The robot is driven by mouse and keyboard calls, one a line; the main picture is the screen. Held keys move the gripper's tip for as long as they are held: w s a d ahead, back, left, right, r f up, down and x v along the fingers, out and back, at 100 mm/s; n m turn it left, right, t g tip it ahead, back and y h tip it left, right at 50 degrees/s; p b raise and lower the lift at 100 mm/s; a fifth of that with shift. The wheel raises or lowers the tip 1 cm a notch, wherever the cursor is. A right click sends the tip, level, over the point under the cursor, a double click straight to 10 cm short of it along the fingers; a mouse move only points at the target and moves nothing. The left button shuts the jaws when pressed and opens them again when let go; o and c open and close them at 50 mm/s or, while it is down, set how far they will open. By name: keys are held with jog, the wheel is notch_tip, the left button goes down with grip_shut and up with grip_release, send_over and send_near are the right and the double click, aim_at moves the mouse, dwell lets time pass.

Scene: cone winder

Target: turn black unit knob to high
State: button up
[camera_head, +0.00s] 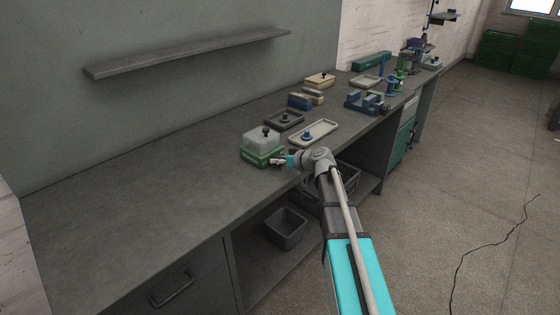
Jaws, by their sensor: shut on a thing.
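A small unit with a green base (255,156) and a clear, pale cover (262,143) stands at the bench's front edge. A black knob-like top (265,131) shows on the cover. My gripper (277,161) reaches in from the right, low at the unit's front right side. Its fingers are shut at the green base, on what appears to be a knob there. The fingers hide that knob, so its colour, pointer and setting cannot be read.
Behind the unit are a dark tray (299,122) with a black-knobbed piece and a pale tray (327,127) with a blue-knobbed piece (307,135). Blue and beige blocks (300,101) stand farther back. The bench (140,185) is clear to the left. A wall shelf (190,53) hangs above.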

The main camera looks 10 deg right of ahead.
jog(key=shift+w+m, duration=0.15)
jog(key=shift+m, duration=0.25)
jog(key=o, duration=1.1)
jog(key=shift+c, duration=0.2)
jog(key=shift+o, duration=0.5)
